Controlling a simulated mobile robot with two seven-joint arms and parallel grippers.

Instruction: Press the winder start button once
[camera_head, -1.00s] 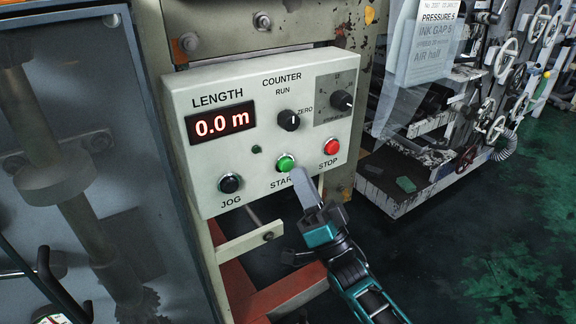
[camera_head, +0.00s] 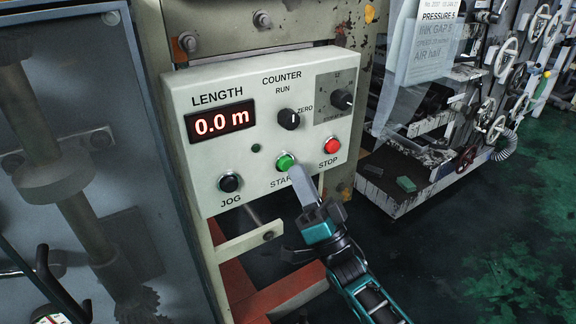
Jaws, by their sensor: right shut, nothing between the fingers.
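The winder's control panel (camera_head: 262,95) is a pale box on a worn frame. Its green start button (camera_head: 285,161) sits low on the panel, left of the red stop button (camera_head: 332,146). The length display (camera_head: 221,122) reads 0.0 m. My right gripper (camera_head: 299,176) is shut and empty, with its tip just below and right of the green button. I cannot tell whether the tip touches the button. The fingers cover the end of the START label. My left gripper is not in view.
The black jog button (camera_head: 229,182) is left of the start button. The counter knob (camera_head: 289,119) and another knob (camera_head: 341,99) are above. A metal bracket (camera_head: 245,241) sticks out below the panel. A machine with handwheels (camera_head: 507,60) stands at right, beside open green floor (camera_head: 500,225).

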